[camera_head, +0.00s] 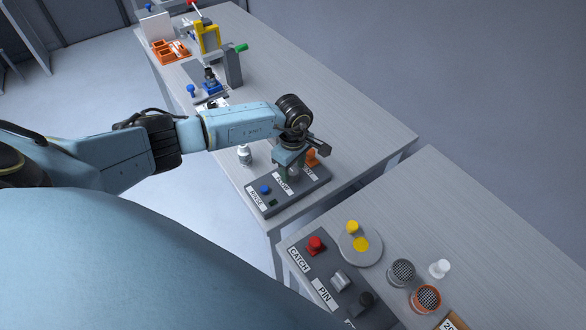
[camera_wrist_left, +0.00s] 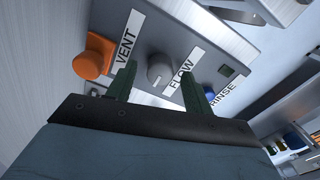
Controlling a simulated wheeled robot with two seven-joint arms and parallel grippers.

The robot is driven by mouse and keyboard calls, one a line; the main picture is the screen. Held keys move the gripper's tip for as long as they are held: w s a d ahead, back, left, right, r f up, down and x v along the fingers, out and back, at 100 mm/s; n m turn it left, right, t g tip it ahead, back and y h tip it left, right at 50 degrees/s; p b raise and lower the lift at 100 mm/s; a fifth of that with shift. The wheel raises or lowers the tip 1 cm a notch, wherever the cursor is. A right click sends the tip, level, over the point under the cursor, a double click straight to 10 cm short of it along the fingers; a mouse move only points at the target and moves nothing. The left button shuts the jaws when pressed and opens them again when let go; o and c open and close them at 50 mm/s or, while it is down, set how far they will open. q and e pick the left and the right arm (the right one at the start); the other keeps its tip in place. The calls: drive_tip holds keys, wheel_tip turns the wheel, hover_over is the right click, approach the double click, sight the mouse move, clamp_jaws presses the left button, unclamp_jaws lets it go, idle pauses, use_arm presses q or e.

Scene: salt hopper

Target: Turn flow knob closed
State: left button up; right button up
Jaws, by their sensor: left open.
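The flow knob (camera_wrist_left: 160,70) is a round grey knob on a dark grey panel (camera_wrist_left: 215,40), beside the FLOW label (camera_wrist_left: 182,67). In the left wrist view it lies between the two dark green fingers of my left gripper (camera_wrist_left: 162,88), which is open. I cannot tell whether the fingers touch the knob. In the head view my left gripper (camera_head: 289,172) points down over the panel (camera_head: 290,197) and hides most of the knob. My right gripper is not in view.
On the panel, an orange VENT knob (camera_wrist_left: 93,57) sits on one side and a blue RINSE button (camera_wrist_left: 209,92) on the other. A small bottle (camera_head: 245,155) stands behind the panel. A second table carries a CATCH and PIN panel (camera_head: 325,270).

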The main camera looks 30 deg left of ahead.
use_arm(q)
drive_tip(key=shift+f, duration=0.55)
drive_tip(key=c, duration=1)
